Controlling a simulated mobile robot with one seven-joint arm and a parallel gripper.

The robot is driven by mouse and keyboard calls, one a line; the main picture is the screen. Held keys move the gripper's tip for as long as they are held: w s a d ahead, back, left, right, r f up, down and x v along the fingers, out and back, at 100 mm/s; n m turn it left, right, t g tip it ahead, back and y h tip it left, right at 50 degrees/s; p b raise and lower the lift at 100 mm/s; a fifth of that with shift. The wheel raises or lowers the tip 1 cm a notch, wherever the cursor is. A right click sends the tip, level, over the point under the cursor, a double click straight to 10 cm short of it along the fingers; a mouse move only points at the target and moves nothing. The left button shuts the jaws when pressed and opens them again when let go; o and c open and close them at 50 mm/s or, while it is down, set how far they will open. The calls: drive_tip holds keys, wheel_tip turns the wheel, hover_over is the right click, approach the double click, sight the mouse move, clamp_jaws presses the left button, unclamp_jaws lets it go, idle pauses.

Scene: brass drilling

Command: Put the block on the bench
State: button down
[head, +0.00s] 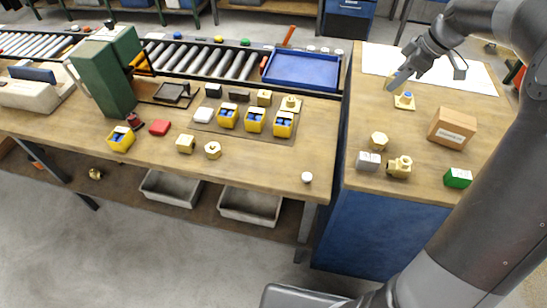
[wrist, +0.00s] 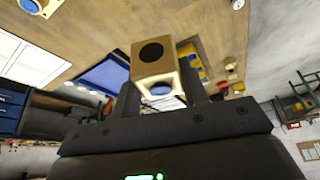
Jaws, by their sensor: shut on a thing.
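My gripper (head: 396,80) is over the back left of the blue cabinet's wooden top. In the wrist view my gripper (wrist: 160,88) is shut on a brass block (wrist: 145,73), which has a dark round hole in one face. The long wooden bench (head: 270,160) stands to the left of the cabinet.
The cabinet top (head: 365,125) also holds a cardboard box (head: 452,127), a green block (head: 457,178), a grey block (head: 368,161) and brass fittings (head: 399,167). The bench holds a blue tray (head: 302,69), yellow bins (head: 255,120) and a green machine (head: 103,78). Its right front is mostly clear.

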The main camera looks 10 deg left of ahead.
drive_tip(key=s+a+f+n+g, duration=0.1)
drive_tip(key=s+a+n+g, duration=0.2)
drive_tip(key=s+a+n, duration=0.85)
drive_tip(key=s+a+f+m, duration=0.2)
drive_tip(key=a+f+m, duration=0.35)
drive_tip(key=f, duration=0.75)
drive_tip(key=shift+n, duration=0.9)
drive_tip(key=a+f, duration=0.2)
drive_tip(key=a, duration=0.2)
drive_tip(key=a+f, duration=0.2)
drive_tip(key=a, duration=0.2)
drive_tip(key=a+f, duration=0.3)
drive_tip(key=a, duration=0.1)
drive_tip(key=shift+w+a+f, duration=0.1)
drive_tip(key=shift+w+a, duration=0.1)
drive_tip(key=shift+a, duration=0.1)
drive_tip(key=shift+f, duration=1.95)
drive_tip(key=c, duration=0.8)
unclamp_jaws()
drive_tip(key=shift+f, duration=0.15)
drive_tip(key=shift+c, duration=0.2)
